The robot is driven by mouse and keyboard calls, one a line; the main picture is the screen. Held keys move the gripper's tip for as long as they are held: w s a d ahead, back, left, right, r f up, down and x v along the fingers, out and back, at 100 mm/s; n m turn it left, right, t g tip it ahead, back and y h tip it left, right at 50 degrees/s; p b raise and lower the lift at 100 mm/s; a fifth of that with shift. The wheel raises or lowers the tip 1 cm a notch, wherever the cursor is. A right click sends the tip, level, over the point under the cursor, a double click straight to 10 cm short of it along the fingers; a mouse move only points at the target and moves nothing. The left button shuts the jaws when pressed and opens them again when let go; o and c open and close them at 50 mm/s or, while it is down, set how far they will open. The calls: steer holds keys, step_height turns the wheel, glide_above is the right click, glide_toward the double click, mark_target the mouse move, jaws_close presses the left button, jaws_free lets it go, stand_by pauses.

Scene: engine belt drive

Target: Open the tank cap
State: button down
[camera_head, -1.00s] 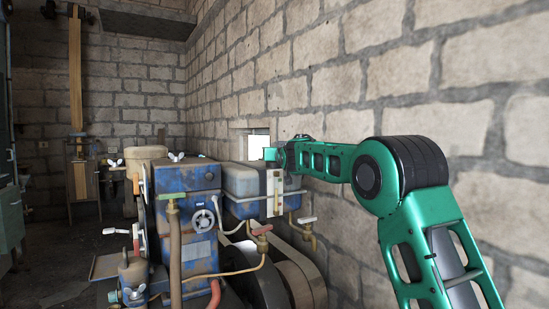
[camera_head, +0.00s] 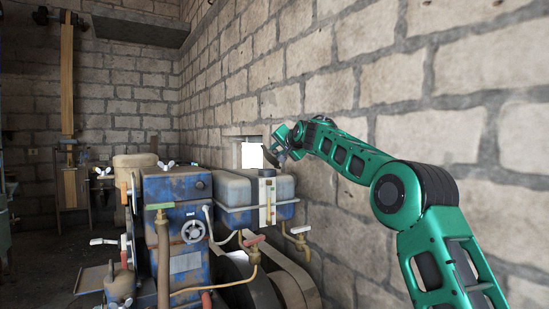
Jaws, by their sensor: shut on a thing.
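The tank (camera_head: 234,190) is a grey-white box with a blue lower part, on the engine beside the brick wall. A short dark filler neck (camera_head: 267,173) shows on its top, above a pale gauge strip. My gripper (camera_head: 277,157) is above the tank's right half, tilted down to the left, and shut. A small dark piece at its fingertips, seen against the bright wall opening, appears to be the tank cap (camera_head: 270,156). It is held apart from the neck, a little above it. The fingers are small here and their grip is partly hidden.
The blue engine block (camera_head: 185,230) with a handwheel (camera_head: 193,231) and a wing nut stands left of the tank. The brick wall (camera_head: 400,110) runs close along the right. Above the tank is free room.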

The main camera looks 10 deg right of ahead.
steer(key=shift+w+d+m+g+y, duration=0.25)
steer(key=shift+w+d+m+y, duration=0.2)
steer(key=shift+d+m, duration=0.55)
steer(key=shift+w+d+m+g+y, duration=0.3)
steer(key=shift+d+m+y, duration=0.35)
steer(key=shift+m, duration=0.5)
steer(key=shift+w+d+m+g+y, duration=0.3)
steer(key=shift+w+d+m, duration=0.1)
steer(key=shift+d+m, duration=0.65)
steer(key=c, duration=1.9)
jaws_free()
steer(key=o, duration=0.4)
steer(key=shift+w+a+f, duration=0.1)
steer(key=shift+c, duration=0.2)
steer(key=shift+f, duration=0.1)
